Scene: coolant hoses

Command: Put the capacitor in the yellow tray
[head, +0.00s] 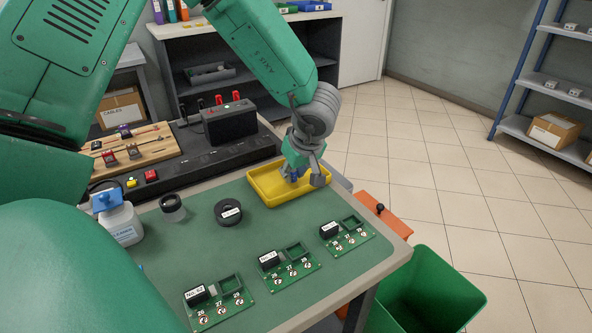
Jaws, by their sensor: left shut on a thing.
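The yellow tray (262,194) lies on the green mat near the table's far right edge. My left gripper (305,177) points down into the tray. It is shut on the capacitor (294,175), of which only a small blue part shows between and behind the fingers. I cannot tell whether the capacitor touches the tray floor. My right gripper is not in view.
Several green circuit boards (288,263) with black blocks lie along the mat's near side. A black tape roll (229,213), a small jar (172,208) and a white bottle (120,224) stand to the left. A green bin (428,292) is beyond the table's right edge.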

